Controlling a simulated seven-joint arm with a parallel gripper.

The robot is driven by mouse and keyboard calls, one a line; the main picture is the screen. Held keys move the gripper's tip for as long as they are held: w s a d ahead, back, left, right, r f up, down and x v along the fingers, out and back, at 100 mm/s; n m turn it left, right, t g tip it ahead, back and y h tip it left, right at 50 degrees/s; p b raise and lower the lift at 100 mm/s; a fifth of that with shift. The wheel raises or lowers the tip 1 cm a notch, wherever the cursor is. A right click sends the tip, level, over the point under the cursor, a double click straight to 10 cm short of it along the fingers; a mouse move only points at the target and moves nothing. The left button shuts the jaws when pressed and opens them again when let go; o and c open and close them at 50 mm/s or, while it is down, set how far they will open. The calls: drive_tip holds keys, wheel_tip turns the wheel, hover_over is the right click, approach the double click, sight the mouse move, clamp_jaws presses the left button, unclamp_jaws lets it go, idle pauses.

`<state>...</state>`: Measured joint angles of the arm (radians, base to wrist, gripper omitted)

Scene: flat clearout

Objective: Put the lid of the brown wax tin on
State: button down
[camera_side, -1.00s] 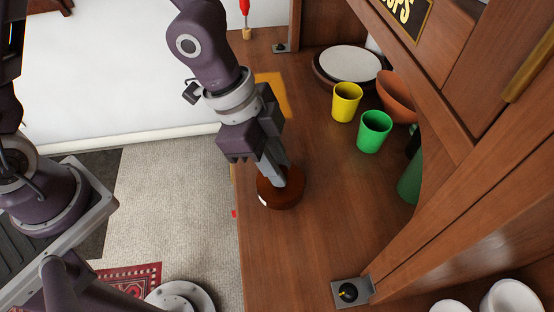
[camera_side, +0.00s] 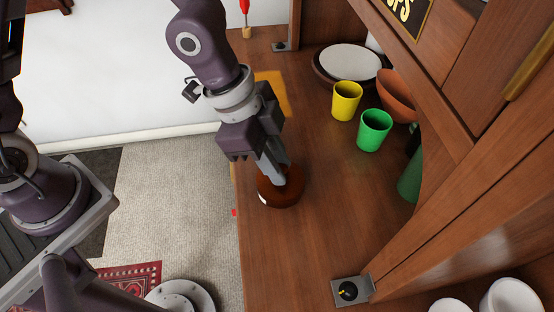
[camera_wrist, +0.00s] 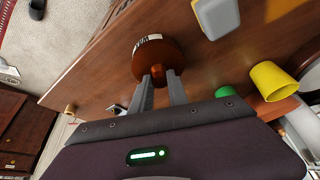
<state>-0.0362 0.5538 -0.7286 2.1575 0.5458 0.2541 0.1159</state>
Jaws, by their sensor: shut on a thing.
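The brown wax tin (camera_side: 280,196) stands on the wooden counter near its left edge, with a pale label on its side. In the wrist view, the tin (camera_wrist: 165,65) is a round reddish-brown form just beyond my fingertips. My gripper (camera_side: 282,178) points down onto its top, and its fingers also show in the wrist view (camera_wrist: 160,76). The fingers are shut on the brown lid at the middle of the top. Lid and tin look like one round shape; I cannot make out the seam between them, and the fingers cover part of the top.
A yellow cup (camera_side: 346,101) and a green cup (camera_side: 374,131) stand to the right and behind. A white plate (camera_side: 351,63) and an orange-brown bowl (camera_side: 397,96) are farther back. A wooden shelf post rises on the right. The counter in front of the tin is clear.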

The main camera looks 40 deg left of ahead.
drive_tip(key=c, duration=1.2)
unclamp_jaws()
drive_tip(key=s+a+r+n+t+y, duration=0.1)
drive_tip(key=s+a+r+n+y, duration=0.15)
drive_tip(key=a+r, duration=0.4)
drive_tip(key=s+a+r+n+t+y, duration=0.1)
drive_tip(key=a+r+n+y, duration=0.25)
drive_tip(key=a, duration=0.55)
drive_tip(key=s+a+r+n+t+h, duration=0.1)
drive_tip(key=s+a+r+n, duration=0.4)
drive_tip(key=s, duration=0.4)
drive_tip(key=shift+a+r+n+t+h, duration=0.4)
drive_tip(key=shift+r+n, duration=0.1)
drive_tip(key=shift+n, duration=0.7)
